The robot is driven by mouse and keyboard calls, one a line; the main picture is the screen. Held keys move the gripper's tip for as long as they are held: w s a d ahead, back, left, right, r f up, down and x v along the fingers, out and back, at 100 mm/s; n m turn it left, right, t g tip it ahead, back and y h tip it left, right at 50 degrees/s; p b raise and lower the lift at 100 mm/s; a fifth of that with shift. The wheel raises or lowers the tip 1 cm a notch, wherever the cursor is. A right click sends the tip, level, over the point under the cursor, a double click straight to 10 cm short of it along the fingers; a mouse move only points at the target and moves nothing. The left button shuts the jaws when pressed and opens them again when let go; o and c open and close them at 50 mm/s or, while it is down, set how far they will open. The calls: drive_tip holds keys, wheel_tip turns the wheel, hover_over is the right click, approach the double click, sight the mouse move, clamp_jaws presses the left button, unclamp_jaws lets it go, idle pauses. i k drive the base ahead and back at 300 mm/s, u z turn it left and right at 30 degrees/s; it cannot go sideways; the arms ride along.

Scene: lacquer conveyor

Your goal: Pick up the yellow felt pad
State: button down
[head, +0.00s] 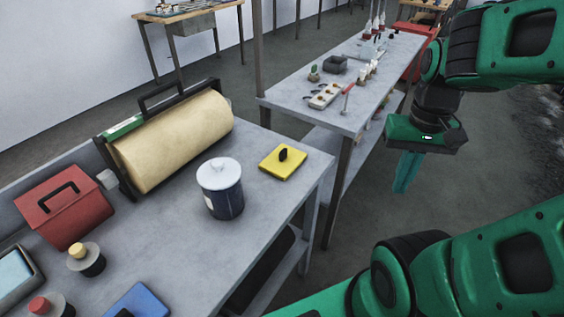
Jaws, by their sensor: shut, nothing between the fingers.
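The yellow felt pad (270,168) is a flat square with a small black knob on top. It lies on the grey workbench (262,224) near its far right corner, in the head view. My gripper (402,188) hangs at the right, beyond the bench edge and over the floor, clearly apart from the pad. Its teal fingers point down and are shut with nothing between them. The pad is in full view.
A dark blue canister with a white lid (225,200) stands left of the pad. A paper roll in a holder (170,140), a red box (62,212) and a blue pad (142,302) are further left. A second bench (345,115) stands behind.

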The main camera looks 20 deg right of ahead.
sight(282, 162)
drive_tip(key=u, duration=0.85)
drive_tip(key=k, duration=1.3)
drive_tip(key=z, duration=1.4)
drive_tip(key=i, duration=1)
